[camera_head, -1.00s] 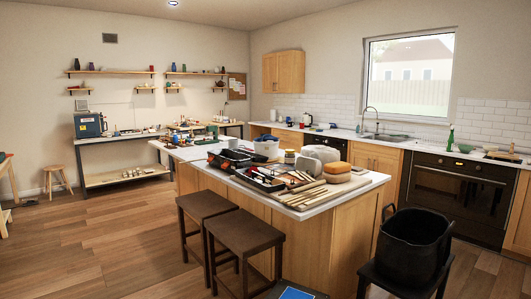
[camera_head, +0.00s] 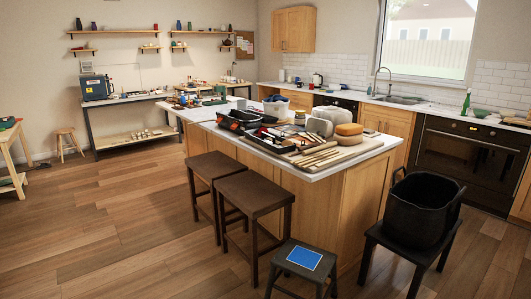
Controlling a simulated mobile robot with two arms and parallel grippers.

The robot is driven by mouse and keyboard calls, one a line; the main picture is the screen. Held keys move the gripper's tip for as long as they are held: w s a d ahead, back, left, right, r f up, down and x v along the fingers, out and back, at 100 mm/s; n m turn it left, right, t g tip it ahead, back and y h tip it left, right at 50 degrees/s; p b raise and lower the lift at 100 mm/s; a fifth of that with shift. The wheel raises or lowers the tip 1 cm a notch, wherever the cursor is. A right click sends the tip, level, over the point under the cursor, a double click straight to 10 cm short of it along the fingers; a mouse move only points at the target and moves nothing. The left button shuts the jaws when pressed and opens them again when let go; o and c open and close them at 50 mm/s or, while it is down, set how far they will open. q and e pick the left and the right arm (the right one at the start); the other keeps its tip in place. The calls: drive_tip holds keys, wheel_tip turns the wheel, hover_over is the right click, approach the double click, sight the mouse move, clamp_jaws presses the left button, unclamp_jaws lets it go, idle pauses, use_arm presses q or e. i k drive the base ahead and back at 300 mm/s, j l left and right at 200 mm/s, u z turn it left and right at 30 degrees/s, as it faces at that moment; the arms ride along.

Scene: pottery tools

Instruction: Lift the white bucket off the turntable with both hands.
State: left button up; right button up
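A whitish bucket-like container (camera_head: 276,109) with something blue at its top stands toward the far part of the kitchen island. A pale rounded object (camera_head: 328,116) sits nearer, on the right side of the island top. I cannot make out a turntable under either of them at this distance. Neither of my grippers is in view.
The island (camera_head: 352,160) is crowded with a black tool tray (camera_head: 238,121), wooden sticks (camera_head: 318,156) and a tan round block (camera_head: 349,130). Two brown stools (camera_head: 254,188), a small stool with a blue top sheet (camera_head: 304,258) and a black bin on a stool (camera_head: 421,208) stand around it. Open floor lies left.

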sight(279, 111)
drive_tip(key=i+j+u, duration=0.4)
drive_tip(key=i, duration=0.5)
drive_tip(key=i+u, duration=0.35)
drive_tip(key=i, duration=1.25)
drive_tip(key=i+z, duration=0.15)
drive_tip(key=i, duration=0.55)
drive_tip(key=i+j, duration=0.2)
drive_tip(key=i, duration=0.45)
